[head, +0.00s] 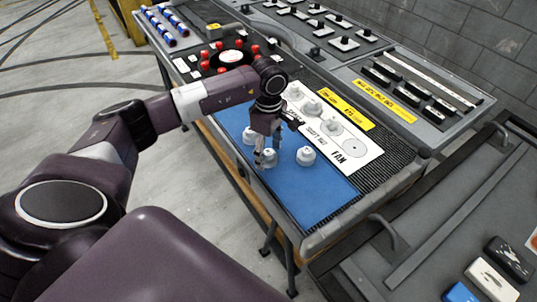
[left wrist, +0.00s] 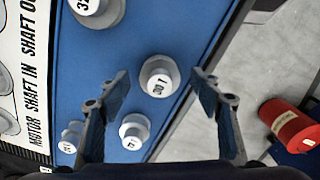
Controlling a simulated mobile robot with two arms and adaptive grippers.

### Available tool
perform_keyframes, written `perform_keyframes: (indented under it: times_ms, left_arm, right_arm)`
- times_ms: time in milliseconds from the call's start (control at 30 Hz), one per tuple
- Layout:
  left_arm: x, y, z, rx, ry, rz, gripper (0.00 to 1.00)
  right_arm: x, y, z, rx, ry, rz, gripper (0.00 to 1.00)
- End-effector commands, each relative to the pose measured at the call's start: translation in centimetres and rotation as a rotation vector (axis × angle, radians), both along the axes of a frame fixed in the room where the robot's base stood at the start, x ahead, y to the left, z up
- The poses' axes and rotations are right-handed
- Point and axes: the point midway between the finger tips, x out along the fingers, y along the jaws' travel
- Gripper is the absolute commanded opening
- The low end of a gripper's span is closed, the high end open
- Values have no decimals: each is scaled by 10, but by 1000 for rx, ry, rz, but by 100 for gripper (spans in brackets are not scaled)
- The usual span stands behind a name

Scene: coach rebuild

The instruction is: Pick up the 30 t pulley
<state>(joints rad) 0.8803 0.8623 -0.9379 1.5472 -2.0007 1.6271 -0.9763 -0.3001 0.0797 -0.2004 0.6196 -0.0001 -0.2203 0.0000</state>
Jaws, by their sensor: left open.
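The 30 t pulley (left wrist: 159,77) is a small white stepped disc marked "30 T" on the blue mat (head: 325,185). In the left wrist view it lies between the fingertips of my left gripper (left wrist: 158,84), which is open. In the head view this pulley (head: 269,159) stands near the mat's front edge, just under my left gripper (head: 267,151). The gripper points down and appears empty; I cannot tell whether its fingers touch the pulley. My right gripper is not in view.
Other white pulleys stand close by: one to the right (head: 306,155), one to the left (head: 249,135) and one mostly hidden behind the gripper (left wrist: 70,138). A white shaft board (head: 352,146) lies behind. The mat's right end is clear. A red cylinder (left wrist: 290,124) shows beyond the edge.

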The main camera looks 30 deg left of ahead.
Motion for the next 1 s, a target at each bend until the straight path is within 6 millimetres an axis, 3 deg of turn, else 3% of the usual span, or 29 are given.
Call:
perform_keyframes:
  times_ms: [233, 667, 1000]
  left_arm:
    - [0, 0, -2, 0, 0, 0, 58]
    - [0, 0, -2, 0, 0, 0, 11]
    - [1, 0, 3, -1, -3, 1, 11]
  right_arm:
    - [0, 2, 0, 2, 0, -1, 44]
    - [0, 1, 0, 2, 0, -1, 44]
    - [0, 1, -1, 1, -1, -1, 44]
